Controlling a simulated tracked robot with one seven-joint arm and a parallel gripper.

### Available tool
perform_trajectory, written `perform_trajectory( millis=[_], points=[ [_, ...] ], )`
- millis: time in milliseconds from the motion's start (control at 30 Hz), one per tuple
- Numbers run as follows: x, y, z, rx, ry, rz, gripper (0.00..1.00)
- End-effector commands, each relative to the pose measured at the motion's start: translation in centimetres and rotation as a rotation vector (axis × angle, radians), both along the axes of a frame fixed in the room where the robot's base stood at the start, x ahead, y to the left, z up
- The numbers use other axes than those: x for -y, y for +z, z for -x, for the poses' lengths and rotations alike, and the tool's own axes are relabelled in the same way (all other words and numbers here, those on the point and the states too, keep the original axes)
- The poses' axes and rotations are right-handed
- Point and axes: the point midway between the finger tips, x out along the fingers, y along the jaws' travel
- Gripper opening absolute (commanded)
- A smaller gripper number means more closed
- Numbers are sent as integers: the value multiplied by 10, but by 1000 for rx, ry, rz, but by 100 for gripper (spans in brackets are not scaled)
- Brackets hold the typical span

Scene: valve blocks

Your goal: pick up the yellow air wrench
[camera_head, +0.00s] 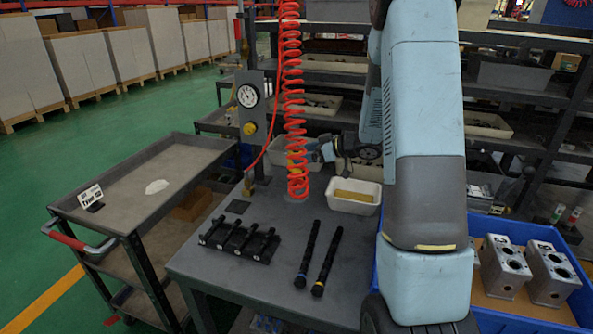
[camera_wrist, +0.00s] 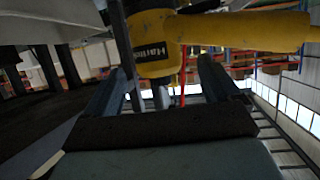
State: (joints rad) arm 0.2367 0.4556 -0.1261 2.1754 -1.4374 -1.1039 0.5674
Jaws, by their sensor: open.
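The yellow air wrench (camera_wrist: 153,45) fills the top of the wrist view. Its dark label shows pale lettering, and a yellow part (camera_wrist: 250,32) reaches to the right. My gripper (camera_wrist: 163,72) is open, one finger on each side of the picture's middle. The wrench body shows beyond and between the fingertips; I cannot tell whether they touch it. In the head view my gripper (camera_head: 322,150) is small, above the worktable just right of the red coiled hose. Only a little yellow shows behind the coil there, so the wrench is mostly hidden.
The red coiled hose (camera_head: 292,90) hangs close left of my gripper. White bins (camera_head: 355,206) stand below and behind. A black rack (camera_head: 238,240) and two black rods (camera_head: 320,262) lie on the table. A cart (camera_head: 150,160) stands left; a blue crate (camera_head: 500,314) holds metal blocks at right.

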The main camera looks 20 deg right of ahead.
Motion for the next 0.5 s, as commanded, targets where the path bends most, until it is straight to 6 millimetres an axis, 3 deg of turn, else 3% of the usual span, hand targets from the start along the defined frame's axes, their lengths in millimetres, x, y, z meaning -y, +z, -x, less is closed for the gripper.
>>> perform_trajectory(
  millis=[300, 500],
  points=[
    [-27, -18, -25, -1, 2, 0, 89],
    [-30, -20, -28, 0, -1, 0, 89]
  ],
)
